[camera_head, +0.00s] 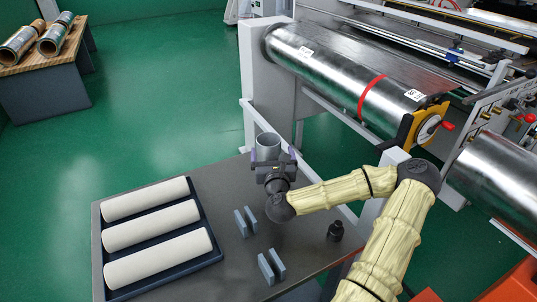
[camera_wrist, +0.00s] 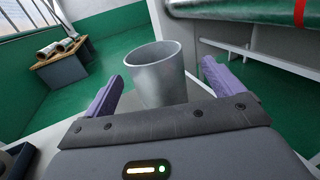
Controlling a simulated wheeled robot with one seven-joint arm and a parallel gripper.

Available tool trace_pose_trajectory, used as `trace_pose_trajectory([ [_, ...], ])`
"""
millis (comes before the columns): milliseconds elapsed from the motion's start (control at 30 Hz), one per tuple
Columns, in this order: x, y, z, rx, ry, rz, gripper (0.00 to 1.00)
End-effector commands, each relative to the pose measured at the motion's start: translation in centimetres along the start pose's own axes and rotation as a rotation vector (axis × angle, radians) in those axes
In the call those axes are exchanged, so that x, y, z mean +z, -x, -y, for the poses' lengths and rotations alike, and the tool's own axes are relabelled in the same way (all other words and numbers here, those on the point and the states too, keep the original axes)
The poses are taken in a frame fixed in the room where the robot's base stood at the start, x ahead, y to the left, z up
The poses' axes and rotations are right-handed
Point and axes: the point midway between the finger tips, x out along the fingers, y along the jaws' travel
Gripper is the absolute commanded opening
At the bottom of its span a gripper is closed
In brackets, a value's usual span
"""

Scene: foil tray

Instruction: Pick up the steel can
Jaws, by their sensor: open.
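The steel can (camera_head: 268,145) is a grey, open-topped metal cup standing upright near the far edge of the grey table (camera_head: 215,190). In the wrist view the can (camera_wrist: 158,80) stands ahead of my gripper, between the lines of its two purple fingers. My gripper (camera_head: 274,160) is open, with one finger toward each side of the can. In the wrist view my gripper (camera_wrist: 160,85) shows a gap between the left finger and the can and another on the right. The can's lower part is hidden behind the gripper body.
A dark tray (camera_head: 215,250) with white rolls lies on the table's left. A white rail (camera_head: 262,122) and a machine with a steel roller (camera_head: 330,65) lie beyond.

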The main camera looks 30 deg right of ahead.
Motion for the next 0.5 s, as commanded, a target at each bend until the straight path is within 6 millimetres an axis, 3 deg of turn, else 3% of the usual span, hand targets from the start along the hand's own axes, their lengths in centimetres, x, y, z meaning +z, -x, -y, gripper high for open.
trace_pose_trajectory([
  [167,-0.1,-0.3,-0.1,-0.001,0.0,0.001,0.93],
  [500,-0.6,-4.6,-0.8,-0.001,0.001,0.002,0.93],
])
